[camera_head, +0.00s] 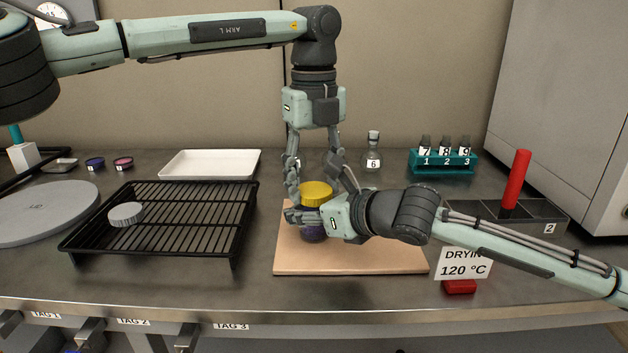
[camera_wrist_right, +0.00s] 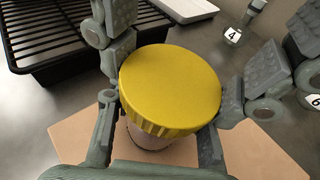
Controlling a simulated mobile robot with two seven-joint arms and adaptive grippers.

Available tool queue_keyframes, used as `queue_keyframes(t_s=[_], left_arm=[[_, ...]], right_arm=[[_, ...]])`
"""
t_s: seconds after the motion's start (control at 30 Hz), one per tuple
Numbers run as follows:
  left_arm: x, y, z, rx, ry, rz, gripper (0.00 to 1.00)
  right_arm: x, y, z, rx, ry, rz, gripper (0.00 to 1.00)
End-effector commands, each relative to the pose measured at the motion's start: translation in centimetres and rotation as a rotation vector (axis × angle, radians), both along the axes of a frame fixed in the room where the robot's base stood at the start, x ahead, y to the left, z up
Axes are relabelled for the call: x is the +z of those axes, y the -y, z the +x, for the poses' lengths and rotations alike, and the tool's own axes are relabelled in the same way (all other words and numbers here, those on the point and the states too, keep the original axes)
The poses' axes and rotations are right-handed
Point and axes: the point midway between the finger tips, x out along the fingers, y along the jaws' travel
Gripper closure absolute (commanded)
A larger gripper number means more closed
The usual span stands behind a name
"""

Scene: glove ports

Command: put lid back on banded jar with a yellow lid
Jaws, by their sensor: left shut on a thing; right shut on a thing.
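The yellow lid (camera_head: 316,190) sits at the top of the banded jar (camera_head: 314,236), and I cannot tell if a small gap is left between them. My left gripper (camera_head: 322,186) comes down from above and is shut on the lid, one finger on each side. My right gripper (camera_head: 299,214) reaches in from the right and is shut around the jar, hiding most of its body.
The jar stands on a tan board (camera_head: 375,262). A black wire rack (camera_head: 190,235) with a grey lid (camera_head: 126,214) is to the left. Behind are a white tray (camera_head: 210,163), a flask labelled 6 (camera_head: 372,155) and a teal rack (camera_head: 442,162). A red post (camera_head: 516,180) stands right.

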Motion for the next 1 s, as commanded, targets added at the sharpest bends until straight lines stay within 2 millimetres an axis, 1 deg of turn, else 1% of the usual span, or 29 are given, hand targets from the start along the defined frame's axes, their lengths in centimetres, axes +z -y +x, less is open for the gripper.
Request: queue_keyframes(t_s=[0.03,0.2,0.33,0.4,0.5,0.77,0.8,0.97,1.0], left_arm=[[-0.13,-0.01,0.0,-0.127,-0.002,-0.001,0.85],[-0.1,0.03,0.0,-0.569,0.002,-0.001,0.85],[-0.1,0.02,0.0,-0.821,0.002,0.0,0.85],[-0.08,0.01,0.03,-0.905,0.004,0.001,0.85],[-0.08,0.0,0.04,-0.965,0.004,0.001,0.85],[-0.07,0.0,0.04,-0.973,0.005,0.002,0.85],[-0.07,0.0,0.04,-0.973,0.005,0.002,0.49],[-0.06,0.03,0.01,-0.972,0.004,0.001,0.29],[-0.05,0.04,0.0,-0.973,0.004,0.001,0.29]], right_arm=[[0.06,-0.05,-0.03,0.001,0.001,0.0,1.0],[0.06,-0.06,-0.04,0.001,0.001,0.0,1.0],[0.06,-0.06,-0.04,0.002,0.001,0.001,1.0],[0.06,-0.06,-0.04,0.002,0.001,0.001,1.0],[0.06,-0.07,-0.05,0.002,0.001,0.001,1.0],[0.06,-0.07,-0.05,0.002,0.001,0.001,1.0],[0.06,-0.07,-0.05,0.002,0.001,0.001,1.0],[0.06,-0.07,-0.05,0.002,0.001,0.001,1.0],[0.05,-0.06,-0.05,0.002,0.001,0.001,1.0]])
